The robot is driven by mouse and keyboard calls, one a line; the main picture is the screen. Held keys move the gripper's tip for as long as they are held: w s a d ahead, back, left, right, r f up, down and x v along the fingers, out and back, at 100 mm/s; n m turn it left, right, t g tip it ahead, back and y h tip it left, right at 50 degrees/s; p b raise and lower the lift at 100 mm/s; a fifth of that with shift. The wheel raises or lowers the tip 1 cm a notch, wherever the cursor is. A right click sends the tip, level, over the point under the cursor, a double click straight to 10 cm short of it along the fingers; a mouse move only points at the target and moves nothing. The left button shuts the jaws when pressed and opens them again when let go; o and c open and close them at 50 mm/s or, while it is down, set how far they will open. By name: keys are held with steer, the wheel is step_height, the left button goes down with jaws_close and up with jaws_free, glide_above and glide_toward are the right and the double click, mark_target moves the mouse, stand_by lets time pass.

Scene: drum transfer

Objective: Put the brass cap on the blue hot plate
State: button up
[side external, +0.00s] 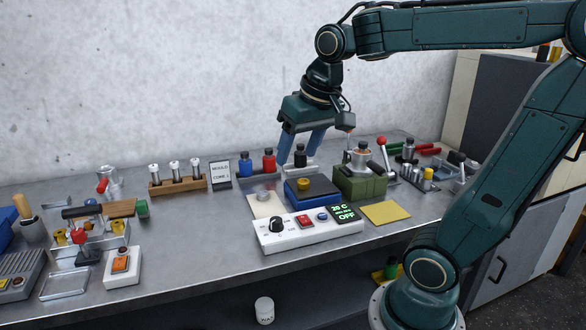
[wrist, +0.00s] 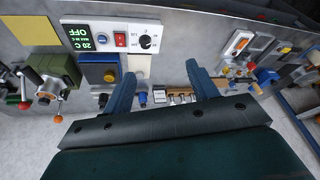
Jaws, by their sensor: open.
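The blue hot plate (side external: 326,198) stands mid-bench, with a dark top and blue sides. It also shows in the wrist view (wrist: 93,88), left of my fingers. A small round brass-coloured piece, which looks like the brass cap (side external: 303,183), sits on the rear-left part of the plate's top. It also shows in the wrist view (wrist: 109,75). My gripper (side external: 299,160) has blue fingers, spread apart and seemingly empty. It hangs above and behind the plate, near the small bottles, apart from the cap. In the wrist view its fingertips (wrist: 161,70) point toward the bench.
A white control box (side external: 308,229) reading 20 C OFF stands in front of the plate. A green block with a metal pot (side external: 360,183) is close on its right. Red, blue and black bottles (side external: 268,161) stand behind. A yellow sheet (side external: 386,212) lies at front right.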

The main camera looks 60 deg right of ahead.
steer(key=s+a+f+n+t, duration=0.1)
steer(key=s+a+f+n, duration=0.2)
steer(key=s+a, duration=0.3)
steer(key=s+n, duration=0.1)
steer(key=s, duration=0.2)
steer(key=shift+f+n+t+y, duration=0.3)
steer(key=shift+n+y, duration=0.1)
